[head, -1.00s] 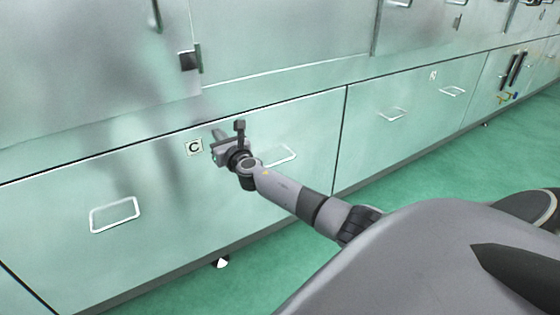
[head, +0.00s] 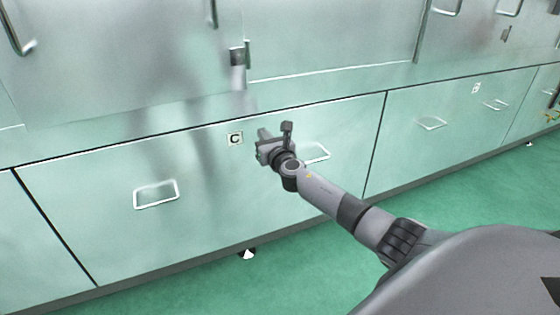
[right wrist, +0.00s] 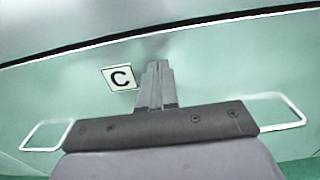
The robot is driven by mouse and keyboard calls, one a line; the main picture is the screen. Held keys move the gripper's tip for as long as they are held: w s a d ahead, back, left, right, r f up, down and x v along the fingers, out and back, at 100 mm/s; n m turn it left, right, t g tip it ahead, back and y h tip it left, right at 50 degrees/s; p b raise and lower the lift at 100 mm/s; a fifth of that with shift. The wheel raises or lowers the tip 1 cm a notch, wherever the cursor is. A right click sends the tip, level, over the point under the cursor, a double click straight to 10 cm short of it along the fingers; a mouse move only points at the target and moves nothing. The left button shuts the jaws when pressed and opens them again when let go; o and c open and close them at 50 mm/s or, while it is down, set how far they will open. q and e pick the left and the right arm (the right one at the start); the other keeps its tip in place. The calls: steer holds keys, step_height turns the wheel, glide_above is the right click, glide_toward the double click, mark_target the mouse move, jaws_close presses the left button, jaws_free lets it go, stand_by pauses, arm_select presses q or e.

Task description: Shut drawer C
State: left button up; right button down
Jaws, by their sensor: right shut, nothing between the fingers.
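Drawer C (head: 215,200) is a wide pale green metallic front with two wire handles, the left one (head: 157,194) in plain view and the right one (head: 318,153) partly behind my right wrist. Its front looks level with the neighbouring fronts, with only a thin dark seam along the top and right edge. The C label (head: 235,139) sits near its top middle; it also shows in the right wrist view (right wrist: 121,77). My right gripper (head: 263,134) is shut and empty, its fingers just right of the label. I cannot tell whether they touch the front. My left gripper is out of view.
Upper cabinet doors with bar handles and a latch (head: 237,57) stand above the drawer. Another drawer front (head: 420,150) lies to the right. The green floor (head: 330,255) in front of the cabinets looks clear.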

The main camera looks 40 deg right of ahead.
arm_select(q)
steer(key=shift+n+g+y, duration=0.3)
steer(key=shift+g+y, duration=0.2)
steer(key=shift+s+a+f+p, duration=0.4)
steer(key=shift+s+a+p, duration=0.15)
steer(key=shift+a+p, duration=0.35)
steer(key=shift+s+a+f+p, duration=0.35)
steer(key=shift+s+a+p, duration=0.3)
steer(key=shift+p, duration=0.4)
arm_select(e)
steer(key=v, duration=1)
steer(key=shift+s, duration=0.25)
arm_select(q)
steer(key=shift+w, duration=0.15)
arm_select(e)
steer(key=shift+a+f, duration=0.1)
steer(key=shift+a, duration=0.05)
